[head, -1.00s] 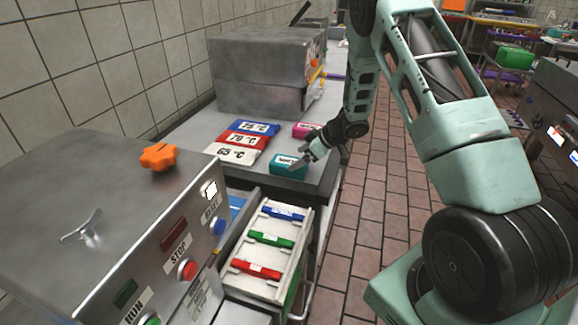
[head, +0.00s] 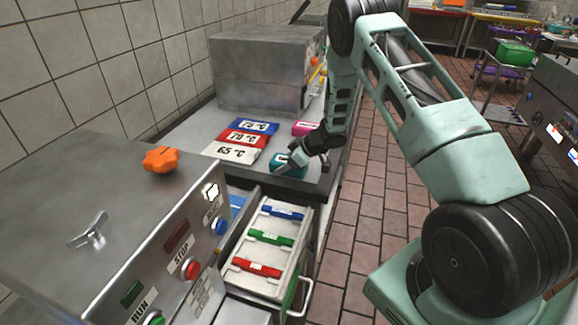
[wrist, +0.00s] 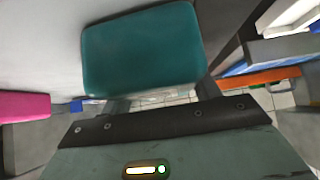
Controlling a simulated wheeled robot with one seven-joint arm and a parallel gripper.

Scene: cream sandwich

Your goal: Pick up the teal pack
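In the wrist view the teal pack (wrist: 142,48) fills the upper middle, just beyond my gripper (wrist: 162,97). The two fingers stand well apart, and their ends are close to the pack's near edge. Whether they touch it cannot be told. The gripper looks open, with nothing clearly clamped between the fingers.
A pink pack (head: 304,128) lies behind the teal one. Blue (head: 254,126), red (head: 240,139) and white (head: 230,152) temperature packs lie to the left. An open drawer (head: 262,247) with coloured-handled items is in front. A metal box (head: 262,75) stands behind.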

